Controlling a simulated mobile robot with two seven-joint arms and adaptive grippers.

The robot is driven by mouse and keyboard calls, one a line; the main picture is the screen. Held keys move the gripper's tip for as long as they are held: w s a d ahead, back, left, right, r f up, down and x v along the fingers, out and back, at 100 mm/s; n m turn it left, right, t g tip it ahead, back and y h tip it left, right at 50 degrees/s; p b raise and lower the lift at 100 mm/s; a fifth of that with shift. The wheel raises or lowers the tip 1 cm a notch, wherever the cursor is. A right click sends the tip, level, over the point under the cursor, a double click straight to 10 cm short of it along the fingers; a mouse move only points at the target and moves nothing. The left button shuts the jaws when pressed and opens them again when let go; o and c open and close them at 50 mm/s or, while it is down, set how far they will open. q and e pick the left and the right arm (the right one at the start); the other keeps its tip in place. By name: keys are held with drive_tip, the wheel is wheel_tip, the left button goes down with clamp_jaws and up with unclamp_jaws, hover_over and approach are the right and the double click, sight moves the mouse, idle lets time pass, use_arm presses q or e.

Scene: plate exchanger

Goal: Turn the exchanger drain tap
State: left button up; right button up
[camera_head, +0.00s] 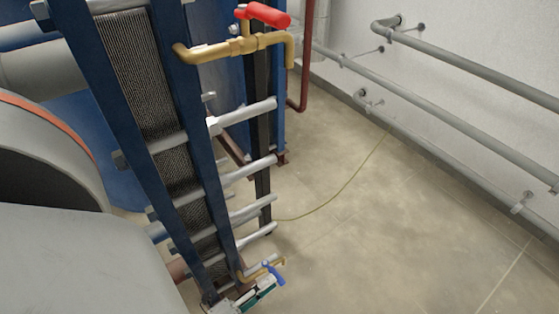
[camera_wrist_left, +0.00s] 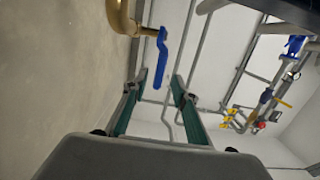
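The plate exchanger (camera_head: 180,150) stands at the left in the head view, a ribbed plate pack between blue frame plates with grey tie bars. Low on it is a small brass tap (camera_head: 257,272) with a blue lever (camera_head: 273,273). In the left wrist view the blue lever (camera_wrist_left: 161,60) hangs from the brass pipe (camera_wrist_left: 121,18). My left gripper (camera_head: 262,291) is at the lower tap, its green fingers open. In the wrist view the lever's free end appears between the fingertips (camera_wrist_left: 157,80); contact cannot be told. My right gripper is not in view.
A brass pipe (camera_head: 215,52) with a red-handled valve (camera_head: 268,15) sits high on the exchanger. Grey pipes (camera_head: 440,115) run along the right wall. A large grey rounded body (camera_head: 75,265) fills the lower left. The floor (camera_head: 350,220) to the right is clear except for a thin yellow-green line.

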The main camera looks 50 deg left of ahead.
sight(277, 277)
use_arm(q)
drive_tip(key=shift+w, duration=2.15)
drive_tip(key=shift+c, duration=0.4)
clamp_jaws()
drive_tip(key=shift+a, duration=0.1)
